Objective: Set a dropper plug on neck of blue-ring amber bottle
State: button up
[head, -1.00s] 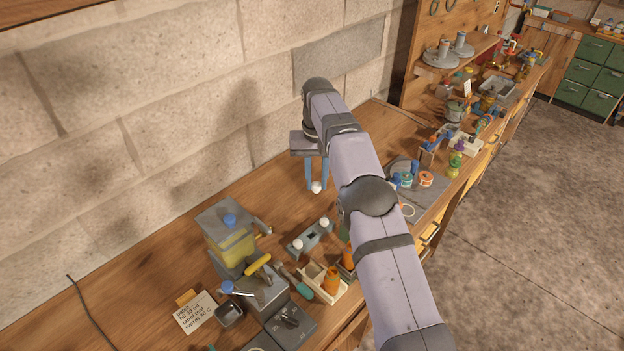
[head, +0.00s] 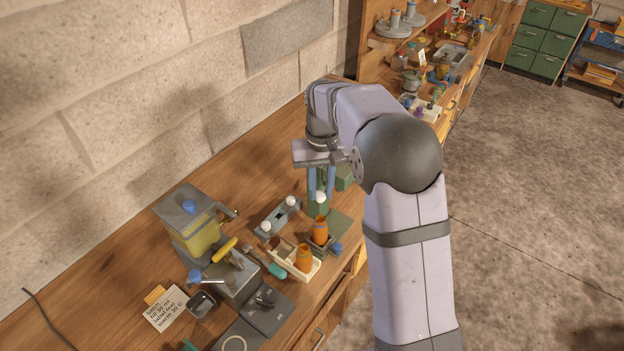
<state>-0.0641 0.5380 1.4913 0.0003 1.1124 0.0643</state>
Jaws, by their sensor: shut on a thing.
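My gripper (head: 319,186) points down with its blue fingers shut on a white dropper plug (head: 320,197). In the picture the plug shows just above an orange-amber bottle (head: 320,230), apparently apart from its mouth; the depth between them is hard to tell. This bottle stands upright by a dark holder. A second amber bottle (head: 304,258) stands in a pale tray to the lower left. No blue ring can be made out on either bottle. Two more white plugs, one nearer (head: 266,227) and one farther (head: 291,201), sit in a grey rack (head: 278,216).
A blue cap (head: 336,248) lies right of the near bottles. The pale tray (head: 284,261) and a teal-handled tool (head: 277,271) are close by. Left stands a grey device with yellow liquid (head: 202,238). Bare wood lies behind the rack.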

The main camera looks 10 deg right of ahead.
aim_at(322, 194)
jog(key=shift+s+d+f, duration=0.1)
jog(key=shift+s, duration=0.1)
jog(key=shift+f, duration=0.1)
jog(key=shift+f+b, duration=2.15)
jog(key=shift+f, duration=0.05)
jog(key=shift+p, duration=0.45)
jog(key=shift+f, duration=0.25)
jog(key=shift+f, duration=0.35)
jog(key=shift+f+b, duration=0.2)
jog(key=shift+b, duration=0.15)
jog(key=shift+f, duration=0.3)
jog(key=shift+f, duration=0.15)
dwell(0.6)
